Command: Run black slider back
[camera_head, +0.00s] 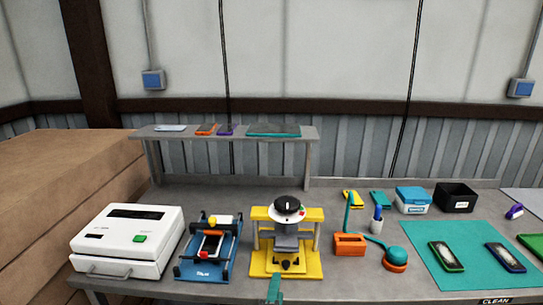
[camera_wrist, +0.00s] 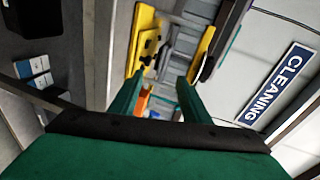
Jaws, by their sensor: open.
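I cannot tell for sure which part is the black slider. A blue-based fixture (camera_head: 187,272) with black rails and a red, white and yellow carriage stands on the bench, left of centre. Right of it is a yellow press (camera_head: 314,216) with a black dial (camera_head: 287,203) on top and a small black knob (camera_head: 286,265) low at its front. My gripper (camera_head: 274,289) shows as a green tip at the bottom edge, in front of the press. In the wrist view my gripper (camera_wrist: 160,82) is open with nothing between its green fingers, and yellow and black parts lie beyond them.
A white machine (camera_head: 127,242) stands at the left. An orange block (camera_head: 350,244) and a teal-and-orange tool (camera_head: 395,258) stand right of the press. A teal mat (camera_head: 475,235) carries phones. A raised shelf (camera_head: 190,134) runs behind. A CLEANING sign (camera_wrist: 275,85) shows in the wrist view.

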